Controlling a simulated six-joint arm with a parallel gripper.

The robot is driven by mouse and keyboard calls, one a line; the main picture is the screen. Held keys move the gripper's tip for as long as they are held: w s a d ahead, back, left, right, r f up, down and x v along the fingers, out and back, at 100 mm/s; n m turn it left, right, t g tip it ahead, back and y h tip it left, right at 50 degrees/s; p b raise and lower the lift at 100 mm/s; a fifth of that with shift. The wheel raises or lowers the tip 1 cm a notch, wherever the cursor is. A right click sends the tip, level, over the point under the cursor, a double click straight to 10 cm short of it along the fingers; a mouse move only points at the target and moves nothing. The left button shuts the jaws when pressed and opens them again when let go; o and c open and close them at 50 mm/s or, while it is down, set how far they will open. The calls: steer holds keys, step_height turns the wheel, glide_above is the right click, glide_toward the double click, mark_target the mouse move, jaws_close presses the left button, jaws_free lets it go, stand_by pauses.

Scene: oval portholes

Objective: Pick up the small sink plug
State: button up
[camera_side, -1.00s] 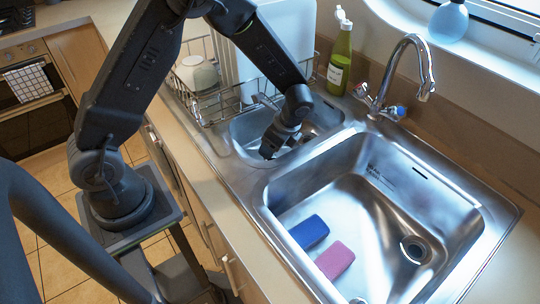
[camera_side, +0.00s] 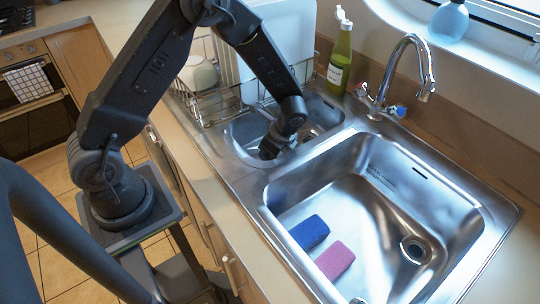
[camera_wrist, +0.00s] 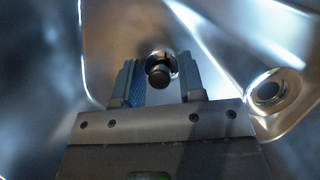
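The small sink plug (camera_wrist: 160,68) is a dark, round-topped piece with a metal rim behind it, near the top centre of the wrist view. My gripper (camera_wrist: 161,82) is open, with one finger on each side of the plug. Narrow gaps seem to show beside it; I cannot tell whether either finger touches it. In the side view my gripper (camera_side: 268,150) reaches down into the small basin (camera_side: 246,128). The plug is hidden there by the gripper and the basin.
A round drain (camera_wrist: 268,92) shows at the right of the wrist view. The large basin (camera_side: 350,195) holds a blue sponge (camera_side: 309,232) and a pink sponge (camera_side: 334,260).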

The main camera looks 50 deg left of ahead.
steer(key=shift+c, duration=0.8)
step_height(320, 180, up, 10)
jaws_close()
